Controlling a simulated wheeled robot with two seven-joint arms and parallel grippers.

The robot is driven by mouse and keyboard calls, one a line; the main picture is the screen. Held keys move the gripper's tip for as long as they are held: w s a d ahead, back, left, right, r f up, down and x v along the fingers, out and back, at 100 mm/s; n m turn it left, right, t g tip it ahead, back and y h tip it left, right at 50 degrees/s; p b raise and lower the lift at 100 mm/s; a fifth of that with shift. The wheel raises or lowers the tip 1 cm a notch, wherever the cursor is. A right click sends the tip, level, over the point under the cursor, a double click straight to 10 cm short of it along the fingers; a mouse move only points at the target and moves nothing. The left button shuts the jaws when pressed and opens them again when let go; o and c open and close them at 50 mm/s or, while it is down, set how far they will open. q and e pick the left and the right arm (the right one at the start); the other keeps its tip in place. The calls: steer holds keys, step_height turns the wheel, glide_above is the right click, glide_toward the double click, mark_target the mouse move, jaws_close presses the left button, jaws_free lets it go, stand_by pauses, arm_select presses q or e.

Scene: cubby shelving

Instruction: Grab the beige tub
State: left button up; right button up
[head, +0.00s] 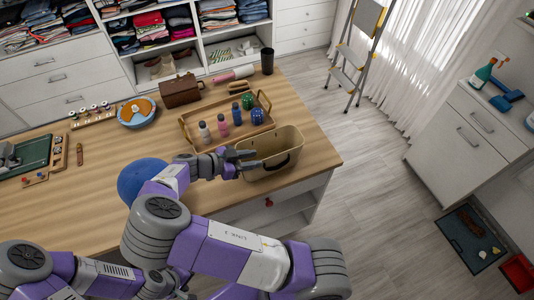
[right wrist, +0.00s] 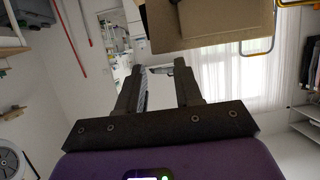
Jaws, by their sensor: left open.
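The beige tub (head: 272,153) is an open box with handles near the right front edge of the wooden table. It also shows in the right wrist view, large at the top (right wrist: 210,28), in an upside-down picture. My right gripper (head: 250,160) is at the tub's left rim. Its fingers (right wrist: 162,78) are apart in the right wrist view, with nothing seen held between them. In the head view I cannot tell whether they touch the rim.
A blue ball (head: 135,180) lies left of my right forearm. A brown case (head: 181,91) and black cup (head: 267,61) stand farther back. Open floor lies right of the table, with a stepladder (head: 350,75) beyond.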

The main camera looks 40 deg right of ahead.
steer(key=x, duration=0.5)
steer(key=shift+p, duration=0.3)
steer(key=shift+s+d+f, duration=0.15)
steer(key=shift+d, duration=0.15)
jaws_close()
